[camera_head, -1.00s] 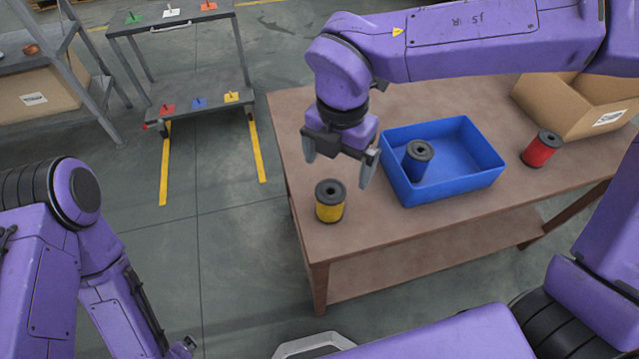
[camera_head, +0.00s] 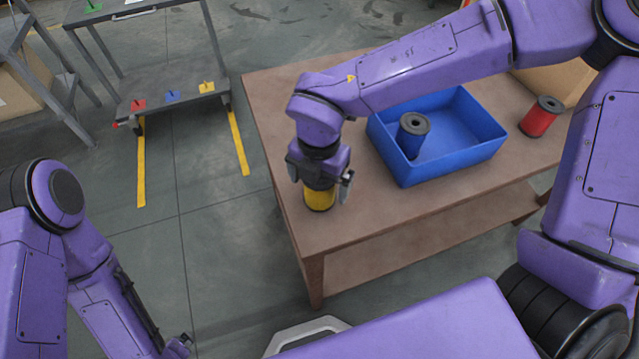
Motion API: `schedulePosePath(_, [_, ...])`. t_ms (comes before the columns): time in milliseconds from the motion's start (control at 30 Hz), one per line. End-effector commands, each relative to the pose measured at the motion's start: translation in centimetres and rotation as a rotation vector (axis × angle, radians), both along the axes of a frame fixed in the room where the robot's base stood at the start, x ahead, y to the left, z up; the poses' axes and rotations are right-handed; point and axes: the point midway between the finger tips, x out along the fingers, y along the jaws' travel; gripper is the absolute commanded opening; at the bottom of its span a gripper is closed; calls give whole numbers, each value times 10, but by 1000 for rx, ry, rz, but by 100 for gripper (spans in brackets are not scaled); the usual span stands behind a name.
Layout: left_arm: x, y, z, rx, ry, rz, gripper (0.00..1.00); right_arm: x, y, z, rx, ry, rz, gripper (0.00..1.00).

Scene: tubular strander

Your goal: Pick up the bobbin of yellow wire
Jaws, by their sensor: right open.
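The bobbin of yellow wire (camera_head: 319,198) stands upright on the brown table (camera_head: 400,215) near its left front corner. My right gripper (camera_head: 320,184) is directly above it, pointing down, and is open. Its fingers are on the left and right sides of the bobbin, and the gripper hides the bobbin's upper part. I cannot tell whether the fingers touch it. My left arm (camera_head: 100,290) is low at the left, and its end (camera_head: 180,346) is small at the bottom; its jaw state cannot be made out.
A blue bin (camera_head: 455,160) with a blue bobbin (camera_head: 411,142) in it stands right of my right gripper. A red bobbin (camera_head: 541,117) and a cardboard box (camera_head: 560,80) are farther right. A grey cart (camera_head: 180,98) with coloured pegs stands back left.

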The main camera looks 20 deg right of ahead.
Motion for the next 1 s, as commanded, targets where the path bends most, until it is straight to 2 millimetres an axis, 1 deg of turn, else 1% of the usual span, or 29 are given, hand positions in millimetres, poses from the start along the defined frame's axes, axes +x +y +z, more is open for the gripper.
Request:
schedulePosePath(33, [0, 0, 0, 0, 0, 0, 100, 0, 0, -8, -2, 2, 0, 100])
schedulePosePath(133, [0, 0, 0, 0, 0, 0, 100, 0, -1, -17, 0, 0, -1, 100])
schedulePosePath(333, [0, 0, 0, 0, 0, 0, 100, 0, -1, -19, 1, -1, -3, 100])
schedulePosePath(367, [0, 0, 0, 0, 0, 0, 100, 0, -1, -19, 1, -1, -3, 97])
schedulePosePath(400, [0, 0, 0, 0, 0, 0, 100, 0, -1, -19, 1, -1, -3, 84])
schedulePosePath(467, [0, 0, 0, 0, 0, 0, 100, 0, -1, -19, 1, -1, -3, 64])
schedulePosePath(500, [0, 0, 0, 0, 0, 0, 100, 0, -1, -18, 1, -1, -3, 51])
schedulePosePath(567, [0, 0, 0, 0, 0, 0, 100, 0, -1, -18, 1, -1, -3, 32])
schedulePosePath(600, [0, 0, 0, 0, 0, 0, 100, 0, -1, -18, 1, -1, -3, 28])
schedulePosePath(867, [0, 0, -1, 0, 0, 0, 100, 1, -1, -16, 1, -3, -4, 28])
schedulePosePath(1000, [0, 0, -3, 0, 0, 0, 100, 1, -1, -3, 3, -4, -5, 28])
